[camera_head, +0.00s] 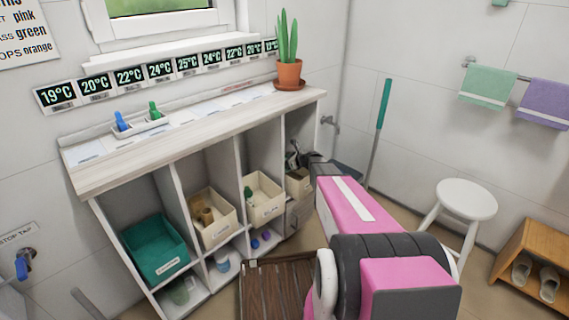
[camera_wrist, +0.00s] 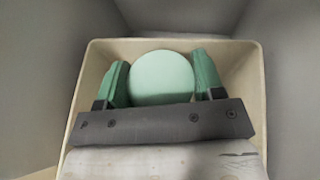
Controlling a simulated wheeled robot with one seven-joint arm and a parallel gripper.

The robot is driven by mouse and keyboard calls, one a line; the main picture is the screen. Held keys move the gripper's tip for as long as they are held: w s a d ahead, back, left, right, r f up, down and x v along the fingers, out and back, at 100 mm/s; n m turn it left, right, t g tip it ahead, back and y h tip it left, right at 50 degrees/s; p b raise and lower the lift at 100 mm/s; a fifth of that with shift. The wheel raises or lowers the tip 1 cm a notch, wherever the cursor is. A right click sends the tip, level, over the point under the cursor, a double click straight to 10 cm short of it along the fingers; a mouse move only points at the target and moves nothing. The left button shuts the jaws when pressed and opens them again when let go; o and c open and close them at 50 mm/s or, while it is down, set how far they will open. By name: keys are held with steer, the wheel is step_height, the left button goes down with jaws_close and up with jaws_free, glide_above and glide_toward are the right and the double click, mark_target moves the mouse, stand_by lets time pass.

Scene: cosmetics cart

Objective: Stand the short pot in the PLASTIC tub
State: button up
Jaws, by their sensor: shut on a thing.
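My gripper (camera_wrist: 162,68) is shut on the short pot (camera_wrist: 160,82), with one green finger on each side of its round, pale green top. In the wrist view both lie within the outline of a cream tub (camera_wrist: 252,100); I cannot tell whether the pot touches its floor. In the head view my gripper (camera_head: 297,158) reaches into the rightmost shelf bay, over a cream tub (camera_head: 301,186). The pot is not clear there. The other upper tubs are a teal tub (camera_head: 178,245), a cream tub with brown items (camera_head: 219,233) and a cream tub with a green bottle (camera_head: 268,211). Their labels are too small to read.
Bay dividers (camera_head: 186,180) stand close on both sides of the tubs, under the worktop (camera_head: 200,134). Small items (camera_head: 222,262) sit on the lower shelf. A potted plant (camera_head: 289,72) stands on top. A white stool (camera_head: 466,199) and a wooden slatted mat (camera_head: 275,288) are nearby.

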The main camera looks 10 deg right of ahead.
steer(key=shift+f, duration=0.75)
steer(key=o, duration=0.9)
steer(key=shift+r, duration=0.55)
steer(key=v, duration=1.2)
steer(key=shift+r, duration=0.15)
